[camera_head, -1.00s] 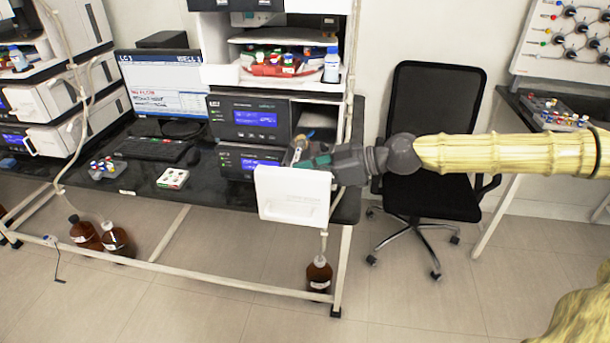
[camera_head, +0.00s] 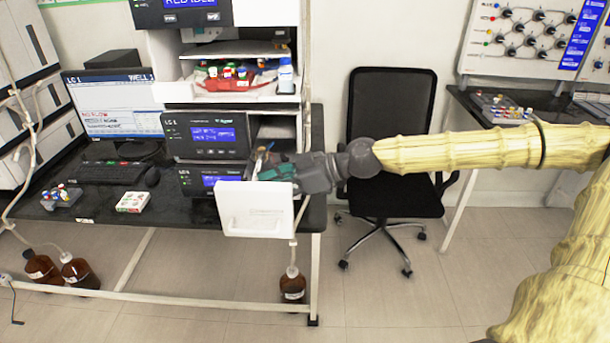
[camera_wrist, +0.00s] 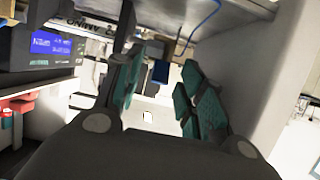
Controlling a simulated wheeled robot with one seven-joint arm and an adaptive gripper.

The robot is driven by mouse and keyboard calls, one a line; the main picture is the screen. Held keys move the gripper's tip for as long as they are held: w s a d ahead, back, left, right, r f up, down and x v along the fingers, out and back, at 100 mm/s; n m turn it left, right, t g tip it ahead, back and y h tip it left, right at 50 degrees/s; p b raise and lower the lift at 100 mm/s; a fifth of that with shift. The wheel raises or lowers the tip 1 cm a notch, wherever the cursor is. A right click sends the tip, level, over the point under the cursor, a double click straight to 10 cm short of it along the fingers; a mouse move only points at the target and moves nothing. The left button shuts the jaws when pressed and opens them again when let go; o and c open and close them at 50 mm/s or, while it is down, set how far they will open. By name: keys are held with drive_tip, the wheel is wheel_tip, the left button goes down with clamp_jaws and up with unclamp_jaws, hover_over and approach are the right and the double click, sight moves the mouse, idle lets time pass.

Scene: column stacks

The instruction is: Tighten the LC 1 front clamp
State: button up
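The LC 1 stack has an upper module (camera_head: 206,136) and a lower module (camera_head: 200,181), both with lit blue displays. A white door panel (camera_head: 254,210) stands open in front of the lower module's right side. My gripper (camera_head: 274,171) is at the opening just above and behind this door. In the wrist view my gripper (camera_wrist: 163,95) has its teal-padded fingers apart. A small dark blue part (camera_wrist: 160,71) and a brassy part (camera_wrist: 180,48) show beyond and between the fingertips; I cannot tell if either is the front clamp. No contact is clear.
A monitor (camera_head: 112,103) and keyboard (camera_head: 117,172) stand on the dark bench left of the stack. A red tray (camera_head: 228,82) with vials is on the shelf above. A black chair (camera_head: 390,120) stands right of the bench. Brown bottles are on the floor.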

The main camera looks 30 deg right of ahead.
drive_tip(key=shift+s+d+r, duration=0.3)
drive_tip(key=shift+d, duration=0.2)
drive_tip(key=shift+s+d+r, duration=0.1)
drive_tip(key=shift+s+d, duration=0.1)
drive_tip(key=shift+s+r, duration=0.2)
drive_tip(key=shift+s, duration=0.1)
drive_tip(key=shift+s+r+y, duration=0.1)
drive_tip(key=shift+s+y, duration=0.05)
drive_tip(key=shift+y, duration=0.15)
drive_tip(key=shift+d, duration=0.1)
drive_tip(key=shift+s+d+r, duration=0.1)
drive_tip(key=shift+s+d, duration=0.1)
drive_tip(key=shift+d, duration=0.75)
drive_tip(key=v, duration=0.7)
drive_tip(key=shift+s+r, duration=0.1)
